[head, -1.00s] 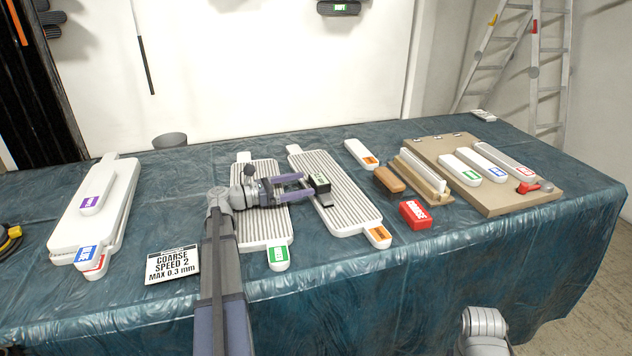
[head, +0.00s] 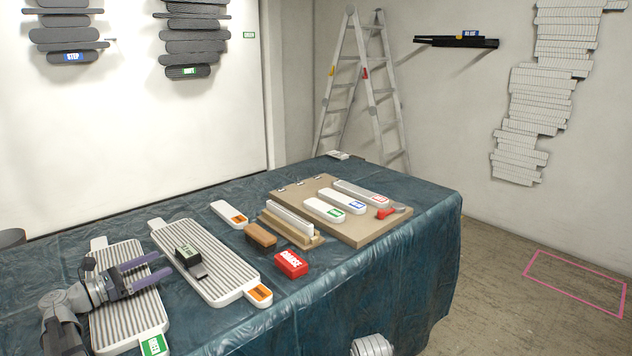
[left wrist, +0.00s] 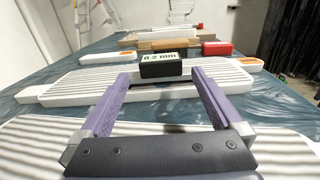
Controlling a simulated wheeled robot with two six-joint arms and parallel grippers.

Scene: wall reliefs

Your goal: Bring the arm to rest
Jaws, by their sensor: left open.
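My left gripper (head: 165,265) is open and empty, over the left ribbed white panel (head: 128,300). Its two purple fingers point right toward a black block (head: 187,255) with a grey foot. The block rests on the second ribbed panel (head: 215,268), just beyond the fingertips and apart from them. In the left wrist view the open fingers (left wrist: 160,78) frame the block (left wrist: 160,66), whose label reads 0.2 mm. Part of my right arm shows at the bottom edge of the head view; its gripper is out of view.
A red block (head: 291,264), a brown block (head: 260,236) and a wooden rack stand right of the panels. A brown board (head: 350,228) with several labelled bars lies behind them. The table's front strip is bare. A ladder (head: 362,90) stands behind the table.

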